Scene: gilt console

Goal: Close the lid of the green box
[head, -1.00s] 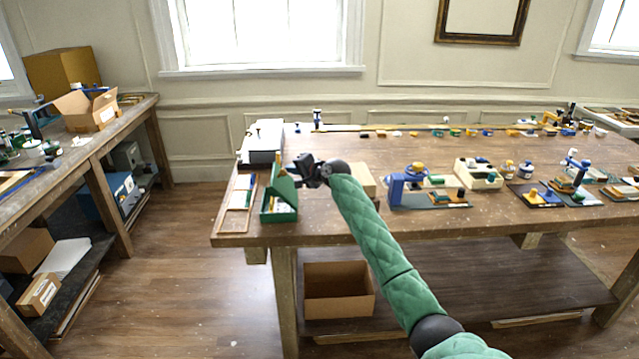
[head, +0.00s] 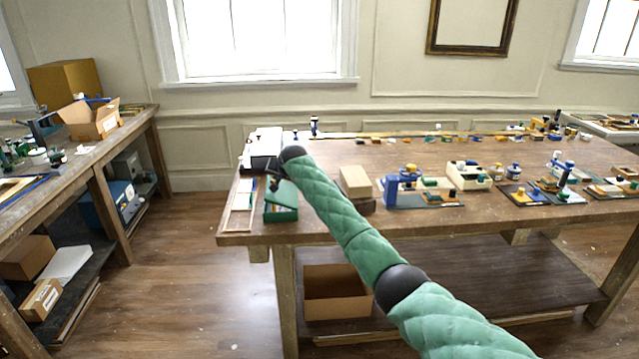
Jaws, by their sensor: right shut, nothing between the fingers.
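The green box (head: 281,215) stands near the left end of the wooden table. Its green lid (head: 287,192) is tilted down low over the box; I cannot tell whether a gap is left at the rim. My right gripper (head: 273,183) is shut and empty. It points down at the lid's back left edge, close to it or touching it. My right wrist and green-sleeved arm pass just behind and to the right of the box. My left gripper is not in view.
A white-topped box (head: 264,146) stands behind the green box, and a tray (head: 241,206) lies to its left. A tan block (head: 355,181) sits to the right of my arm. Several small tools and parts cover the table's right side.

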